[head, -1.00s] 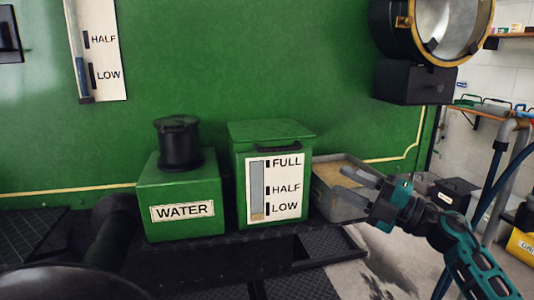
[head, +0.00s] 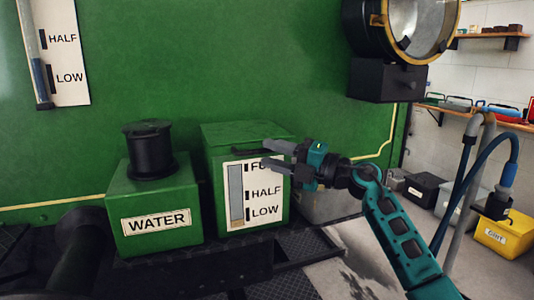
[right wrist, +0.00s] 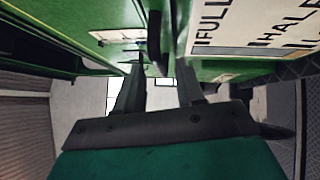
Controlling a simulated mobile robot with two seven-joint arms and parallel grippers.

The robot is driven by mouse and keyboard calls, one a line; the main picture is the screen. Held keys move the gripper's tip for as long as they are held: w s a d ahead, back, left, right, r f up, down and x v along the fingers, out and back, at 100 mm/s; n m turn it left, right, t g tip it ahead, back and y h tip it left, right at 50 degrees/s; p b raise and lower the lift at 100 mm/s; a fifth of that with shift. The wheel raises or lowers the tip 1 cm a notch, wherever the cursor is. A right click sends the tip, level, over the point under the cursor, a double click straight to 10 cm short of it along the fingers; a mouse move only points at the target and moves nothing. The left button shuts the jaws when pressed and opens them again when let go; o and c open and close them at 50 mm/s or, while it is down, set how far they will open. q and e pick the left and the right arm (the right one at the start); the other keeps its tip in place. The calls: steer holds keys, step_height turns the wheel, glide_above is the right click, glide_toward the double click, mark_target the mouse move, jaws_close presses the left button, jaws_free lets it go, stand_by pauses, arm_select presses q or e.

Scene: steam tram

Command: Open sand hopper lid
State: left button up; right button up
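The sand hopper (head: 214,200) is a green box with a white FULL, HALF, LOW gauge on its front. Its green lid (head: 245,133) lies shut on top. A dark handle bar (head: 243,149) runs along the lid's front edge. My right gripper (head: 268,154) is open at the right end of this handle, its fingers pointing left and covering part of the gauge's FULL mark. In the right wrist view the dark handle (right wrist: 155,42) shows between and beyond the spread fingers (right wrist: 160,72); contact cannot be told. My left gripper is not in view.
A green WATER box (head: 152,195) with a black cap (head: 150,148) stands left of the hopper. A grey bin (head: 328,207) is behind my right gripper. A large lamp (head: 405,30) hangs above right. Hoses and a yellow grit bin (head: 505,236) are at far right.

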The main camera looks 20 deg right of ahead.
steer(key=shift+x, duration=0.95)
jaws_close()
